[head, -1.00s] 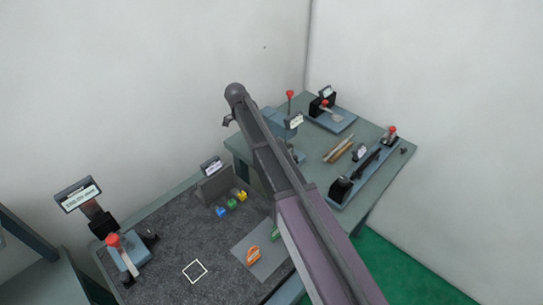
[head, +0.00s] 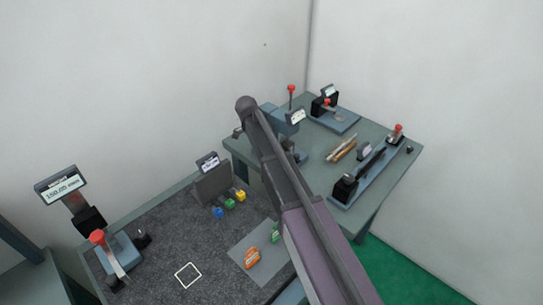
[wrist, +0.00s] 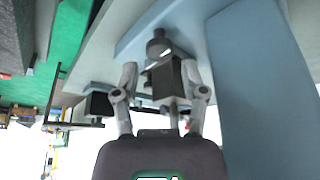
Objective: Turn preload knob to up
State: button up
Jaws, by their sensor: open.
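In the wrist view a dark round knob (wrist: 158,47) with a pale mark sits at the end of a dark block (wrist: 166,80), in front of blue-grey surfaces. It may be the preload knob; no readable label confirms this. My gripper (wrist: 160,76) is open, its two fingers on either side of the dark block. I cannot tell whether they touch it. The knob lies just beyond the fingertips. In the head view my arm hides the gripper, and I cannot pick out this knob there.
A blue machine body (head: 284,122) stands partly behind my arm on the back table (head: 318,148). Blue plates with red-knobbed levers stand around it.

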jog(key=shift+b+x, duration=1.05)
jog(key=shift+x, duration=0.4)
grip_shut()
